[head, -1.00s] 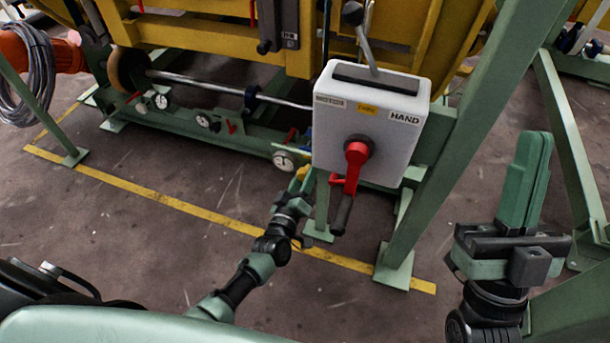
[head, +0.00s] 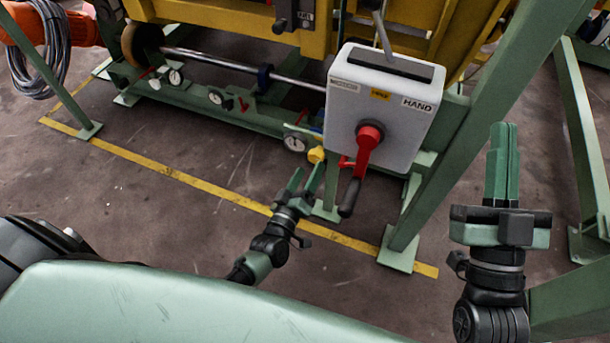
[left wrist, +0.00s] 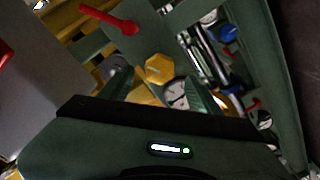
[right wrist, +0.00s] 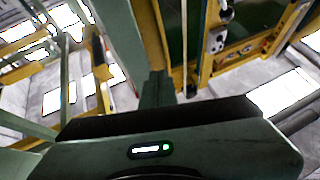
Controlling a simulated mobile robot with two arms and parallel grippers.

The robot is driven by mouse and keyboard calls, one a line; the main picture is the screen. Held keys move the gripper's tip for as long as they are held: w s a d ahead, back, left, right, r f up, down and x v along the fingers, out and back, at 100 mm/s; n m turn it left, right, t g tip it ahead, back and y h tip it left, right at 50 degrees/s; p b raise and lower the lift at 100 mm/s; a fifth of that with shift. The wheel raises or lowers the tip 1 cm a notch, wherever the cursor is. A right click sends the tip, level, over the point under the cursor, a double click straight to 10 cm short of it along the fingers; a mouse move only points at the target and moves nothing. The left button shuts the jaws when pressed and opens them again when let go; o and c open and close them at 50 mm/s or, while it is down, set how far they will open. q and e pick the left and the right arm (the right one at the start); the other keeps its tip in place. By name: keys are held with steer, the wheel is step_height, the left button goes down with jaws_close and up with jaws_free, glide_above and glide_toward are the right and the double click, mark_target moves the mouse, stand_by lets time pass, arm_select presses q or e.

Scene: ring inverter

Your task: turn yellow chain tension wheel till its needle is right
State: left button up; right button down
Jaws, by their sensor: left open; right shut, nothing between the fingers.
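The yellow wheel (head: 316,155) is a small knob beside the white-faced dial gauge (head: 295,142), low on the green frame. In the left wrist view the wheel (left wrist: 159,69) looks six-sided, with the gauge (left wrist: 175,93) close by, partly covered by a finger. The gauge's needle is too small to read. My left gripper (head: 306,177) is open and empty, its fingers pointing at the wheel from just in front; the wheel appears between the fingers in the left wrist view, apparently without contact. My right gripper (head: 502,145) is shut and empty, far right, away from the wheel.
A grey-white box (head: 385,105) marked HAND stands just right of the wheel, its red crank (head: 362,160) hanging near my left gripper. A green post (head: 470,150) stands between the box and my right gripper. More gauges (head: 175,77) line the frame to the left. The floor in front is clear.

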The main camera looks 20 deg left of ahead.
arm_select(q)
steer(key=shift+s, duration=1.05)
arm_select(e)
steer(key=shift+w+f+g, duration=0.35)
steer(key=shift+f+g, duration=0.05)
steer(key=shift+f, duration=0.2)
steer(key=shift+w+f+g, duration=0.3)
steer(key=shift+f+g, duration=0.1)
steer(key=shift+f, duration=0.15)
